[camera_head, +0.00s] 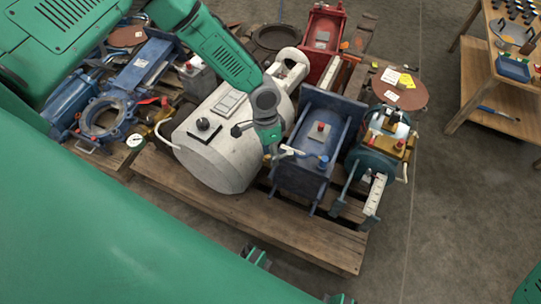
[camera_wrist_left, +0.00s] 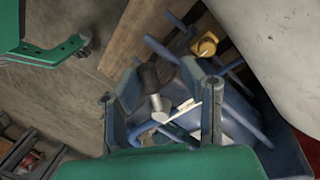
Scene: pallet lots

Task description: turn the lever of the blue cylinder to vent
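The blue cylinder (camera_head: 307,140) is a blue, box-framed unit on the pallet, with a red knob (camera_head: 319,131) on top and a blue cap near its front end. A pale, thin lever-like bar (camera_head: 298,152) shows at its left front side; which way it is set is hard to tell. My left gripper (camera_head: 270,148) is at that side, beside the grey tank. In the left wrist view the fingers of my left gripper (camera_wrist_left: 163,118) are apart, with the pale bar (camera_wrist_left: 178,113) and a dark-handled part (camera_wrist_left: 150,84) between or beyond them. Contact is unclear.
A big grey tank (camera_head: 218,165) stands close on the left, a teal unit (camera_head: 378,150) on the right. The wooden pallet (camera_head: 250,215) carries them. A red unit (camera_head: 321,40) is behind. A wooden table (camera_head: 495,90) stands far right. Floor between is clear.

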